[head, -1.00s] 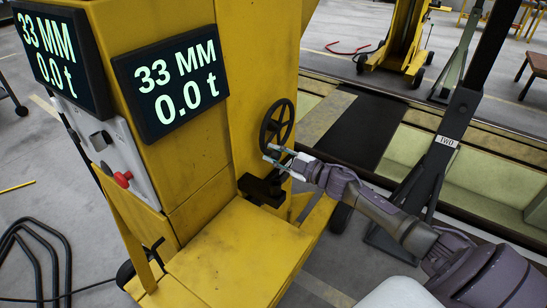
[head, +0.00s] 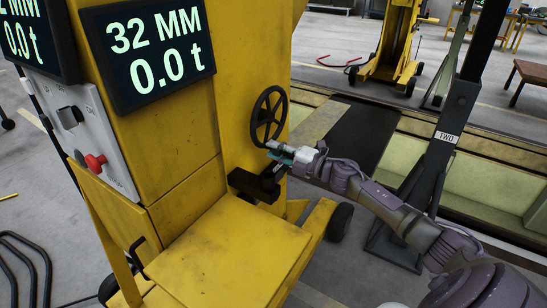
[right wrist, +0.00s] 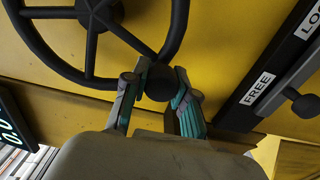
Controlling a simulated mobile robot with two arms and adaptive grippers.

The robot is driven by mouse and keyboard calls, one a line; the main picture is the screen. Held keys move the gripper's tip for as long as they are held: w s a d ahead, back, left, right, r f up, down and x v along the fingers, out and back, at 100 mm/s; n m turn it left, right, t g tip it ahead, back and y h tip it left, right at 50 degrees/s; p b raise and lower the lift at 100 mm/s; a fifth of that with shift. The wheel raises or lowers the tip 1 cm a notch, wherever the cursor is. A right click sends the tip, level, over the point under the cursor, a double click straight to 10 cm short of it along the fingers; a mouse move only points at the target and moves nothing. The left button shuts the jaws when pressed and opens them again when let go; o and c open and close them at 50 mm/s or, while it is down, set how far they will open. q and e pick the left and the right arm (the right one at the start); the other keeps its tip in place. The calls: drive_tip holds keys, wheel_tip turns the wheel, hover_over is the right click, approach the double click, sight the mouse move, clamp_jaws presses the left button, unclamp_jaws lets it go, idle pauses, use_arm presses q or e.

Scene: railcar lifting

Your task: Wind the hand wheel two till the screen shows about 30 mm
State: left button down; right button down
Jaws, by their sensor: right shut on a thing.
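The black spoked hand wheel (head: 268,116) is on the yellow lifting jack (head: 222,80). It also shows in the right wrist view (right wrist: 93,78), at the upper left. My right gripper (head: 279,152) is at the wheel's lower rim. In the right wrist view my right gripper (right wrist: 163,82) is shut on the wheel's round dark knob (right wrist: 159,88), with a finger on each side. The screen (head: 148,50) on the jack reads 32 MM and 0.0 t. My left gripper is not in view.
A second screen (head: 22,36) is cut off at the left. A panel with a red button (head: 95,162) sits below it. Beside the wheel, a dark lever plate reads FREE (right wrist: 258,89). A black post labelled TWO (head: 447,137) stands behind my right arm.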

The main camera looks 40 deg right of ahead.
drive_tip(key=shift+d+f+n, duration=0.15)
drive_tip(key=shift+f+n, duration=0.05)
drive_tip(key=shift+n, duration=0.1)
drive_tip(key=c, duration=0.9)
unclamp_jaws()
drive_tip(key=v, duration=1.2)
